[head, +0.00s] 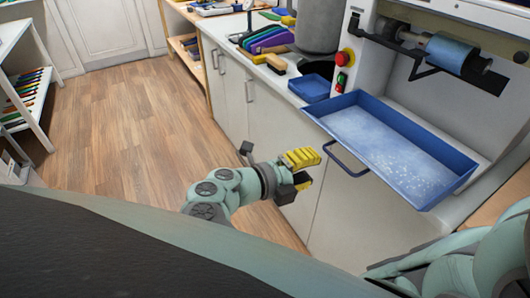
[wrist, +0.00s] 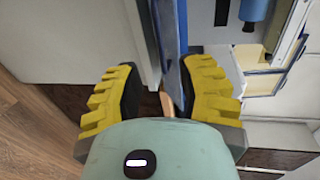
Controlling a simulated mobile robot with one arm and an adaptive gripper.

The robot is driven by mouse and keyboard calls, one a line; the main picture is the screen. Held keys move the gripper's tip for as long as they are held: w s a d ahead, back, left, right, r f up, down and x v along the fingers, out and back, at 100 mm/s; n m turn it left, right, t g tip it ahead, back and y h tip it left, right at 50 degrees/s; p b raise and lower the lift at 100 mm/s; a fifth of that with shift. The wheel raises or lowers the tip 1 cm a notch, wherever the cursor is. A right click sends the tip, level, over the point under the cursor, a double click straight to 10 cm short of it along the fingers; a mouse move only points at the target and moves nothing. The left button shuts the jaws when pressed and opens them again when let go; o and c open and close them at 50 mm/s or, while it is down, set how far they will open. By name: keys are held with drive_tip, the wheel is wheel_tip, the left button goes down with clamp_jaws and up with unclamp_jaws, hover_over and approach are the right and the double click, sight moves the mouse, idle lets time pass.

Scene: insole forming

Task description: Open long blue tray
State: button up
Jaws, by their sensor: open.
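The long blue tray (head: 385,140) juts out from the front of the white machine, over the cabinet front. Its floor is speckled with pale marks. A dark loop handle (head: 346,163) hangs off its near left side. My gripper (head: 309,169) has yellow ribbed fingers and is open, just left of and a little below the handle, apart from it in the head view. In the wrist view, my open gripper (wrist: 163,92) has a blue edge (wrist: 171,45), likely the tray's, in line between its fingers. I cannot tell the depth gap there. The handle is not clear in that view.
The white machine has a blue roller (head: 452,53) above the tray and red and green buttons (head: 343,68) beside it. A small blue tray (head: 309,87) and colored insoles (head: 264,40) lie on the counter. White cabinets (head: 240,95) stand below. The wooden floor (head: 130,130) is clear.

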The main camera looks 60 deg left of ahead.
drive_tip(key=shift+v, duration=1.6)
drive_tip(key=shift+w, duration=0.1)
